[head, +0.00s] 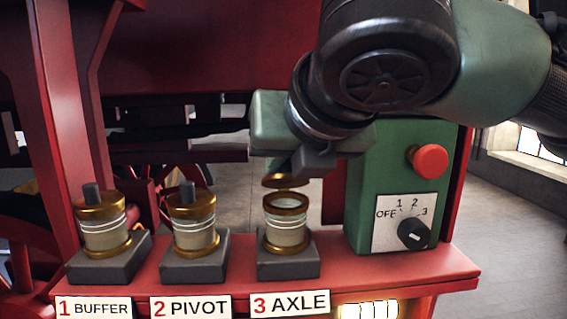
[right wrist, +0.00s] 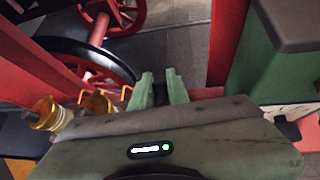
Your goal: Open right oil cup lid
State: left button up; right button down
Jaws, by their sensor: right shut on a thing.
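The right oil cup (head: 286,232), labelled 3 AXLE, stands upright on its dark block, with a brass rim and an open top. My left gripper is not in view.
The 1 BUFFER cup (head: 103,225) and 2 PIVOT cup (head: 194,224) stand to the left with lids on. A green control box (head: 368,190) with a red button (head: 431,161) and a dial (head: 413,233) stands close on the right. The red shelf (head: 445,265) carries them.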

jog(key=shift+f, duration=0.1)
dwell(0.3)
jog(key=c, duration=1.4)
grip_release()
jog(key=shift+w, duration=0.1)
jog(key=shift+o, duration=0.2)
jog(key=b+v, duration=0.2)
jog(key=v, duration=0.5)
jog(key=shift+s+r+b, duration=0.3)
jog(key=shift+b, duration=0.05)
